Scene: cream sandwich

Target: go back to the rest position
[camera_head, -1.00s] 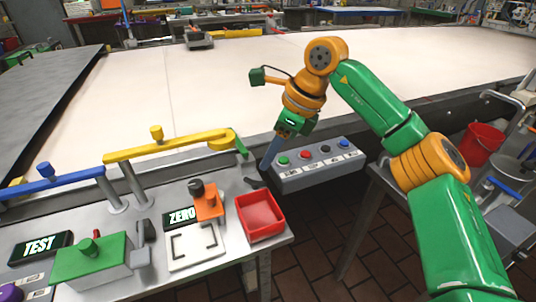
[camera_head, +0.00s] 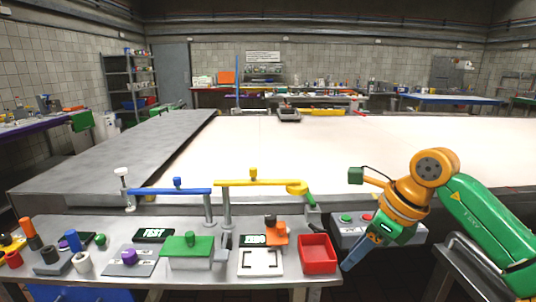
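My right arm, green and orange, comes in from the right. Its gripper (camera_head: 347,266) points down and left, with blue-grey fingers seen from the side, so I cannot tell whether they are open or shut. I see nothing held in it. The fingers are just right of the red tray (camera_head: 318,252) and in front of the grey button box (camera_head: 345,232). The gripper and wrist cover part of the box; a green button (camera_head: 346,219) and a red one (camera_head: 366,217) show. My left gripper is not in view.
The steel bench (camera_head: 205,263) at the front carries a green-topped box (camera_head: 188,246), a ZERO display (camera_head: 254,240), a TEST display (camera_head: 153,235) and several coloured knobs. Blue and yellow rails (camera_head: 250,183) stand along its back. A wide white surface (camera_head: 270,150) lies clear behind.

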